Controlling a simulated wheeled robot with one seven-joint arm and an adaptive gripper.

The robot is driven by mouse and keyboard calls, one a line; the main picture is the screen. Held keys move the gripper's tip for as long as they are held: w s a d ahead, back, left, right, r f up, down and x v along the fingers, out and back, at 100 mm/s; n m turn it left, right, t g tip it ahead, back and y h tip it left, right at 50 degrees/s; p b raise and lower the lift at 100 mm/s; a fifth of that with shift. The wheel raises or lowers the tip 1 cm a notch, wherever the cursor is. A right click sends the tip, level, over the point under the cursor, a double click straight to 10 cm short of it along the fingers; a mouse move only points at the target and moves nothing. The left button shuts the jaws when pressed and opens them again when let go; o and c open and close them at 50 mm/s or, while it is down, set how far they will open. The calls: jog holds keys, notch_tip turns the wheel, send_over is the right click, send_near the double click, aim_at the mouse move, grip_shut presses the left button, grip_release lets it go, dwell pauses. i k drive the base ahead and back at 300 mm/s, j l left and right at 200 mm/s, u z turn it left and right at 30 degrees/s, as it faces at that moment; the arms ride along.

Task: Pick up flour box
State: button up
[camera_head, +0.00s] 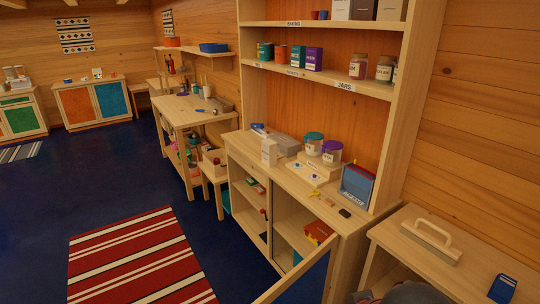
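No box can be read as flour at this size. Candidates are a white box (340,9), a dark box (363,9) and a beige box (392,10) on the top shelf marked BAKING, their tops cut off by the picture edge. A dark grey part of my arm shows at the bottom edge. My gripper's fingers are not in view.
The shelf unit (400,95) also holds jars (358,67) and small boxes. Two lidded jars (332,152) and a blue-red holder (357,186) stand on the counter. An open cabinet door (300,268) juts out. Floor is free around the striped rug (140,258).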

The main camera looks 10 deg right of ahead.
aim_at(269, 147)
jog(key=j, duration=0.8)
jog(key=i+j+z, duration=0.1)
jog(key=j, duration=0.4)
jog(key=i+j, duration=0.15)
jog(key=j, duration=0.4)
jog(key=i+j+z, duration=0.15)
jog(key=j, duration=0.9)
jog(key=i+j+z, duration=0.4)
jog(key=i+j, duration=1.05)
jog(key=i+l+z, duration=0.1)
jog(key=i+l, duration=0.2)
jog(key=i, duration=0.15)
jog(key=i+l+z, duration=0.1)
jog(key=i+l, duration=0.15)
jog(key=i, duration=0.2)
jog(key=i+l+z, duration=0.15)
jog(key=i, duration=0.35)
jog(key=i+l, duration=0.2)
jog(key=l, duration=0.2)
jog(key=i+l, duration=0.25)
jog(key=l, duration=0.15)
